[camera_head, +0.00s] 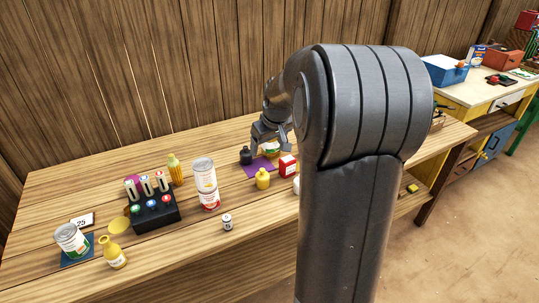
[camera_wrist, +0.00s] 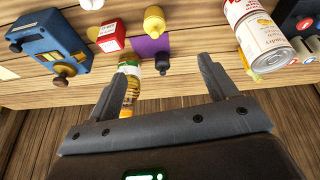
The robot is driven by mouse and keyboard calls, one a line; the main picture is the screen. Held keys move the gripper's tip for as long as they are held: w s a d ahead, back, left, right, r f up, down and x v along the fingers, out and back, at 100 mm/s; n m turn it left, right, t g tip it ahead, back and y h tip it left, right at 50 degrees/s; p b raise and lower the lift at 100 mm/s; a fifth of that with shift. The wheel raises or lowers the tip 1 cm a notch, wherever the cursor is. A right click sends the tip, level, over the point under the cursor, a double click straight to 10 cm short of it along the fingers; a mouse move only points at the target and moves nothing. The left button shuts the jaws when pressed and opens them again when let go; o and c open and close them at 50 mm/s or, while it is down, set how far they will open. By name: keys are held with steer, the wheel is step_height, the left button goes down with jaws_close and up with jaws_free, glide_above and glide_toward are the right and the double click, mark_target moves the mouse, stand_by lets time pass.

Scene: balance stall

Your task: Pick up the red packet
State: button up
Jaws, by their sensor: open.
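The red packet (camera_head: 287,166) is a small red box with a pale label, standing on the wooden table just right of a purple mat. It also shows in the wrist view (camera_wrist: 111,37), toward the upper left, beyond my left finger's tip. My gripper (camera_head: 270,143) is over the back of the table, behind and a little left of the packet. In the wrist view my gripper (camera_wrist: 165,65) has its fingers spread wide with nothing held between them. The packet is apart from both fingers.
A labelled jar (camera_wrist: 132,67) and a black bottle (camera_wrist: 162,63) stand near the fingers. A yellow bottle (camera_head: 262,178) is left of the packet, by the purple mat (camera_head: 254,169). Stacked cans (camera_head: 205,183) stand farther left. A blue device (camera_wrist: 52,42) is beside the packet.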

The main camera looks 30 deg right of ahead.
glide_above(286, 164)
steer(key=s+d, duration=0.2)
step_height(286, 164, down, 11)
steer(key=shift+y, duration=0.3)
steer(key=x, duration=0.5)
steer(key=w+x, duration=0.1)
steer(key=x, duration=0.5)
steer(key=shift+w+d+r, duration=0.1)
steer(key=shift+w+d, duration=0.05)
steer(key=shift+d, duration=0.1)
steer(key=c, duration=1.1)
